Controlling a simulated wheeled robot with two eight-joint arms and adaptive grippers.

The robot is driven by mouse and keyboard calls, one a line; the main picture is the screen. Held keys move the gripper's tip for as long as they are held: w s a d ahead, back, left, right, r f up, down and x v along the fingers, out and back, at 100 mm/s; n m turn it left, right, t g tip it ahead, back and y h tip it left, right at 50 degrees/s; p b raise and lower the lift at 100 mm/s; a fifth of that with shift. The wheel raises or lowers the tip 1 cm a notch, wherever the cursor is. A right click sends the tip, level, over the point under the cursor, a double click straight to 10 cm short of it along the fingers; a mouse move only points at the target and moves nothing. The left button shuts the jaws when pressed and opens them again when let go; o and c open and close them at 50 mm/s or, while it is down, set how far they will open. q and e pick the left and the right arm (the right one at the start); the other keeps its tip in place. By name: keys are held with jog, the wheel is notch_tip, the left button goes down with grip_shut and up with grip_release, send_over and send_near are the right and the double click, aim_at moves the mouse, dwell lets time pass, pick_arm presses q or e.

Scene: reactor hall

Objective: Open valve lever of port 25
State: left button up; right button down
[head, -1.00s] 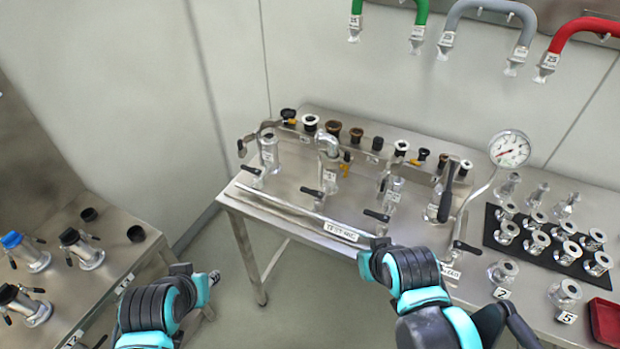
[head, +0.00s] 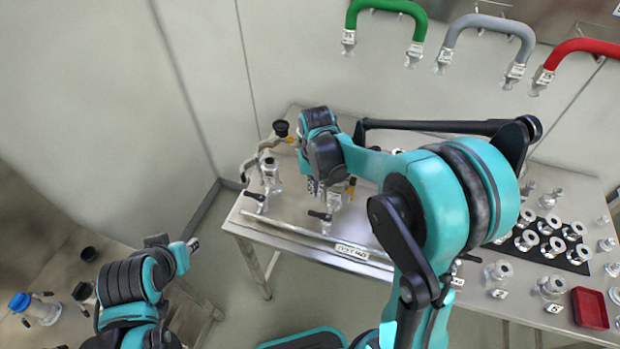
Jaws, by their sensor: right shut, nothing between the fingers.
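A steel port fitting with a black valve lever (head: 253,196) stands at the left end of the table, and a second fitting beside it has another black lever (head: 319,215). I cannot read the port numbers, so I cannot tell which is port 25. My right gripper (head: 318,188) reaches over the table and points down at the second fitting, its fingers shut and empty. I cannot tell whether it touches the fitting. My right arm hides the fittings further right. My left gripper (head: 191,244) is low at the left, away from the table; its fingers are too small to judge.
The steel table (head: 247,232) has a rail with a label along its front. A black mat (head: 515,243) with several small fittings and a red tray (head: 590,308) are at the right. Green (head: 385,6), grey and red hoses hang on the wall. A side bench stands at left.

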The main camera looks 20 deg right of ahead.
jog(key=shift+s+f+b, duration=0.1)
jog(key=shift+f+b, duration=2.7)
jog(key=shift+f, duration=1.25)
jog(key=shift+s+a+r+p, duration=0.15)
jog(key=shift+s+a+p, duration=0.2)
jog(key=shift+a, duration=0.25)
jog(key=shift+s+a, duration=0.4)
jog(key=shift+s, duration=0.3)
jog(key=shift+s+a, duration=0.35)
jog(key=shift+s, duration=1.35)
jog(key=shift+s+d, duration=0.15)
jog(key=shift+s, duration=0.7)
jog(key=shift+w+a, duration=0.25)
jog(key=shift+w, duration=0.35)
notch_tip(320, 180, up, 7)
jog(key=p, duration=0.5)
